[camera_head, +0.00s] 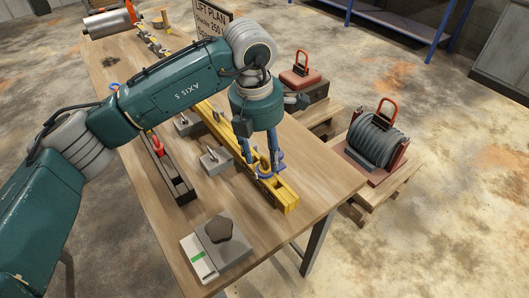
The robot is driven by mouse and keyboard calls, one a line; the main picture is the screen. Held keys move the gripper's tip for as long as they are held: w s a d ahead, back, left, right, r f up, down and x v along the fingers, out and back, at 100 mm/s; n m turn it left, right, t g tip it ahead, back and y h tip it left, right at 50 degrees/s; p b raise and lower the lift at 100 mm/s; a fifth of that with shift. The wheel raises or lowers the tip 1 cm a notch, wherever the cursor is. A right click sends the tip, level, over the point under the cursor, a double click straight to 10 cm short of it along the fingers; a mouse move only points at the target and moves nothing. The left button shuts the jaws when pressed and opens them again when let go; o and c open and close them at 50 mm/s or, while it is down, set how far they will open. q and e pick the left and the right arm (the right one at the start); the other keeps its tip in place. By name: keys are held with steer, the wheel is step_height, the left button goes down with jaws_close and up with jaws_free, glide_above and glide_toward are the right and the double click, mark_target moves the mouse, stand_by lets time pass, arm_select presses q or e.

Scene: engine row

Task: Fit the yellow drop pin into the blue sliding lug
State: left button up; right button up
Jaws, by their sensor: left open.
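A yellow beam (287,196) lies lengthwise along the wooden table. The blue sliding lug (264,174) sits near the beam's near end. My left gripper (266,164) points down over the lug, open, with its fingers around or beside it; I cannot tell whether they touch. The yellow drop pin cannot be told apart from the yellow beam and the fingers here. My right gripper is not in view.
Small grey blocks (213,160) stand left of the beam, beside a dark rail (176,178) with a red part. A grey plate with a dark lump (218,230) is at the table's (325,180) near end. Winches (376,139) stand on wooden stands at right.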

arm_select(q)
step_height(320, 180, up, 11)
steer(key=a, duration=0.1)
steer(key=shift+s+r, duration=0.15)
steer(key=shift+s, duration=0.3)
